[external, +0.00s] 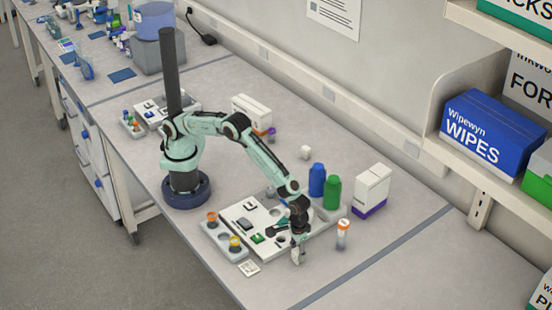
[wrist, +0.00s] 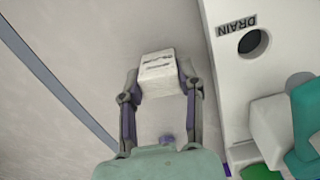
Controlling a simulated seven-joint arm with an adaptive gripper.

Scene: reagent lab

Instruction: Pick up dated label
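My gripper (external: 298,256) points down just off the front right side of the white tray (external: 262,252). In the wrist view my gripper (wrist: 158,82) has a small white block (wrist: 157,66) with dark printed marks between its fingertips, touching both. The marks are too blurred to read, so I cannot tell whether it is the dated label. In the external view the fingers partly hide it, low over the bench. A small white card (external: 249,268) with dark print lies flat on the bench left of my gripper, by the tray's front corner.
A capped vial (external: 343,236), a green bottle (external: 332,193), a blue bottle (external: 317,180) and a white box (external: 371,190) stand behind and right. The bench front right is clear.

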